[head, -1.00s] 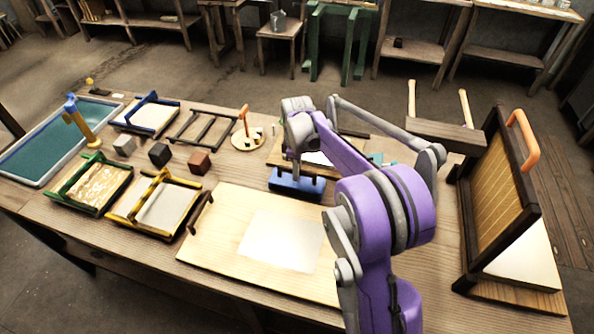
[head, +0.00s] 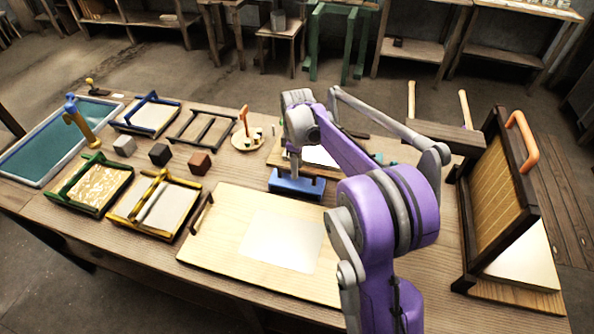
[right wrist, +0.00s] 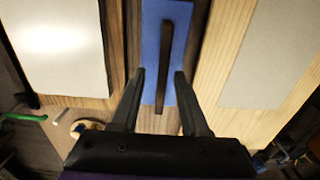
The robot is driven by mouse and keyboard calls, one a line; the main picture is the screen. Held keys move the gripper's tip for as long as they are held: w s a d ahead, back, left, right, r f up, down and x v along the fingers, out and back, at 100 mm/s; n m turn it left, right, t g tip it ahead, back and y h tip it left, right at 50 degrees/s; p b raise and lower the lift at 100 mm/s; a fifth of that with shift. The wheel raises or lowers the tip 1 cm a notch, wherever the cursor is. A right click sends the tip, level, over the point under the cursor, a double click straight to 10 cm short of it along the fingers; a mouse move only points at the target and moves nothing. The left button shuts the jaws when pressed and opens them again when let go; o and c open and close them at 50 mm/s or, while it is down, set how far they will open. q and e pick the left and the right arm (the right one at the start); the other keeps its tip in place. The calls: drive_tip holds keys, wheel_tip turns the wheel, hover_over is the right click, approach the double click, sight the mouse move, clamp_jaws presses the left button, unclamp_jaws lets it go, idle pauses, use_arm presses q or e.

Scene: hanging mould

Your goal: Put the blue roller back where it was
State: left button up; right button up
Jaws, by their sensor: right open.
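A blue, flat-looking piece with a dark bar along its top (head: 297,186) lies on the table behind the large pale board. I take it for the blue roller, though no round shape shows. My right gripper (head: 296,172) is over it, pointing down. In the right wrist view the blue piece (right wrist: 151,55) runs away from my right gripper (right wrist: 159,74). My left gripper is not in view.
A pale board (head: 225,235) with a white sheet lies in front. Behind the blue piece is another board, partly hidden by my arm. Frames, small cubes (head: 159,154) and a teal water tray (head: 50,140) fill the left. An upright framed screen (head: 495,190) stands right.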

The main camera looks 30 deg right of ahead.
wheel_tip(320, 180, up, 10)
drive_tip(key=s+a+m+t, duration=0.1)
drive_tip(key=s+a+m, duration=0.1)
drive_tip(key=s+a, duration=0.4)
drive_tip(key=s+a+f+m+t, duration=0.1)
drive_tip(key=s+a+f+m, duration=0.1)
drive_tip(key=s, duration=0.4)
drive_tip(key=s+a+f+m+t, duration=0.1)
drive_tip(key=s+a+f+m, duration=0.1)
drive_tip(key=s+a+f, duration=0.2)
drive_tip(key=s+a+f+m+t, duration=0.2)
drive_tip(key=s+a, duration=0.3)
drive_tip(key=s, duration=0.4)
drive_tip(key=shift+f+p, duration=0.3)
drive_tip(key=shift+f, duration=0.25)
